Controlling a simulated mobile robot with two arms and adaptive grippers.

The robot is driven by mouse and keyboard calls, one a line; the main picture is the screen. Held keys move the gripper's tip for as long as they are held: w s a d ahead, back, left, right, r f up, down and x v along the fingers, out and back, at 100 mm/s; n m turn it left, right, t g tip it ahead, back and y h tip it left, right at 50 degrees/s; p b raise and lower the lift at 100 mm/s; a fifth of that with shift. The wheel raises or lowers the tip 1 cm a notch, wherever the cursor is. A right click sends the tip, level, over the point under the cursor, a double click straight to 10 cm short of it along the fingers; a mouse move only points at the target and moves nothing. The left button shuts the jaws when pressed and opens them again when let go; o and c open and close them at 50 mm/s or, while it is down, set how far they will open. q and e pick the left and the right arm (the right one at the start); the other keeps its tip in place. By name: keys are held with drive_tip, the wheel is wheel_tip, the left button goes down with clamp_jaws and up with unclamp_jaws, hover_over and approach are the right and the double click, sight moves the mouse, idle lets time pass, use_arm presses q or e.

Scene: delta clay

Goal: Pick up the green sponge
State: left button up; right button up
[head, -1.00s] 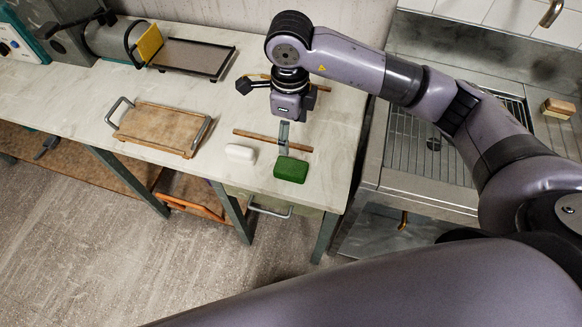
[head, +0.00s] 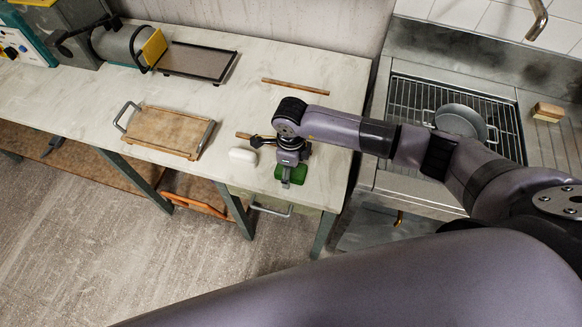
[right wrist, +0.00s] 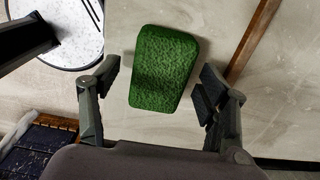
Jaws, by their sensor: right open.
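The green sponge (head: 293,173) lies on the pale worktop near its front right edge, partly hidden under my right gripper (head: 286,180) in the head view. In the right wrist view the sponge (right wrist: 163,68) lies between and just beyond the two spread fingers of the right gripper (right wrist: 155,92). The gripper is open and empty, and I see a gap on each side of the sponge. I cannot tell the gripper's exact height above it. My left gripper is not in view.
A wooden tray (head: 160,130) with handles stands further left. A wooden stick (head: 295,86) lies behind; another is partly hidden by the arm. A pan (head: 460,122) sits on the rack at right.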

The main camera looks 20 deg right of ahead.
drive_tip(key=shift+f, duration=0.35)
drive_tip(key=shift+c, duration=0.4)
drive_tip(key=c, duration=1)
